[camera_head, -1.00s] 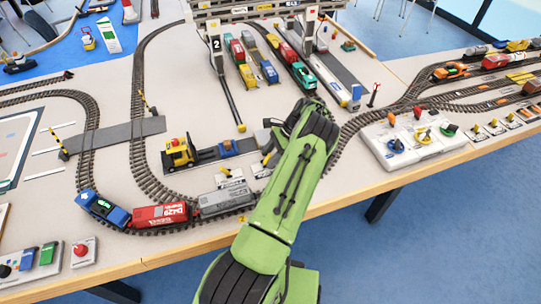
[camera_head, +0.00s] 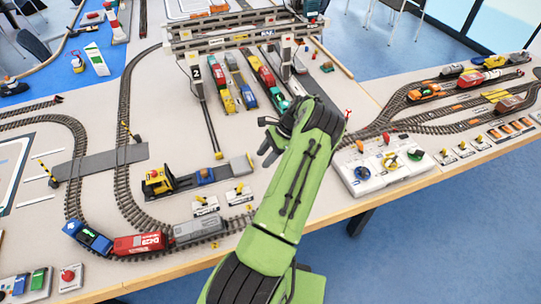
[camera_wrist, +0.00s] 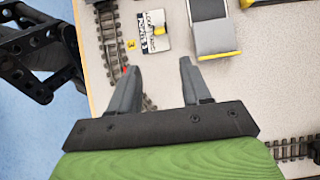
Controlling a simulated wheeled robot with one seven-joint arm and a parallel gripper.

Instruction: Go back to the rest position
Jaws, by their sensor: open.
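My gripper (camera_head: 268,139) is at the end of my green arm, above the layout table (camera_head: 100,200), near the yellow truck's flatbed. In the wrist view my gripper (camera_wrist: 160,75) is open, with two grey fingers apart and nothing between them. Below it in that view lie bare table, track and a small white switch plate (camera_wrist: 152,30). My arm hides part of the table and track to the right of the grey wagon.
A train with a blue locomotive (camera_head: 88,236), red wagon (camera_head: 139,244) and grey wagon (camera_head: 197,229) stands on the front curve. A yellow truck (camera_head: 157,182) is behind it. The gantry crane (camera_head: 240,35) stands at the back. A white control panel (camera_head: 390,170) lies right of my arm.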

